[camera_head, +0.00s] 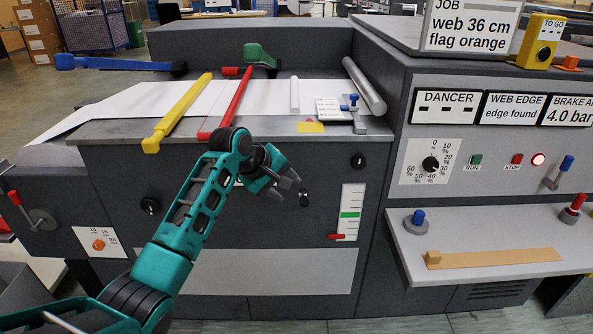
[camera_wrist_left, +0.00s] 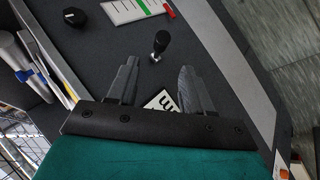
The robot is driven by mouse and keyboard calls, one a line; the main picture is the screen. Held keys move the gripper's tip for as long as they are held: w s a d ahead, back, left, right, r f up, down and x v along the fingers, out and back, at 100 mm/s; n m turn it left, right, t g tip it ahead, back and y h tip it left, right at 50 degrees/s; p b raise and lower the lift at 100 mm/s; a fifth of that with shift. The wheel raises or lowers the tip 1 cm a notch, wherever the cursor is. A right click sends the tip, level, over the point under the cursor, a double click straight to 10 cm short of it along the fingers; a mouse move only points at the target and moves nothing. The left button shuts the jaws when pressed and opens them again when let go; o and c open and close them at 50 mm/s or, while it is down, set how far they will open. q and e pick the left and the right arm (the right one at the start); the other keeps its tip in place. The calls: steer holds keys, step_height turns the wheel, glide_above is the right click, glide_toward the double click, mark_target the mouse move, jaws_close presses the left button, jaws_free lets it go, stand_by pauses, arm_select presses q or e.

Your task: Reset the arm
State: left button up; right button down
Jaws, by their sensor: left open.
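My left arm (camera_head: 200,205) is teal and black. It comes in from the lower left and reaches up in front of the dark press, with the wrist bent to the right. My left gripper (camera_head: 287,191) is in front of the press's front panel. In the left wrist view, the gripper (camera_wrist_left: 159,66) has its two grey fingers apart with nothing between them. A small black knob (camera_wrist_left: 161,42) on the panel lies just beyond the fingertips, and it also shows in the head view (camera_head: 304,198). Contact cannot be told. My right gripper is not in view.
A white gauge (camera_head: 349,212) with a green band and red pointer is right of the gripper. A red bar (camera_head: 236,103) and yellow bar (camera_head: 182,109) cross the white web above. A grey shelf (camera_head: 470,240) juts out at the right. Floor is free in front.

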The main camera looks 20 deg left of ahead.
arm_select(q)
steer(key=shift+f, duration=0.15)
steer(key=s+f+m+t+y, duration=0.15)
steer(key=s+f+m, duration=0.35)
steer(key=s+f, duration=0.85)
steer(key=s+f+m+t, duration=0.1)
steer(key=s+f+m, duration=0.1)
steer(key=s, duration=0.7)
steer(key=s+d+f+m+t, duration=0.1)
steer(key=s+f+m, duration=0.2)
steer(key=s+m, duration=0.2)
steer(key=s, duration=0.3)
steer(key=shift+s+f, duration=0.3)
steer(key=shift+s, duration=0.05)
steer(key=shift+d+t, duration=0.1)
steer(key=shift+t, duration=0.15)
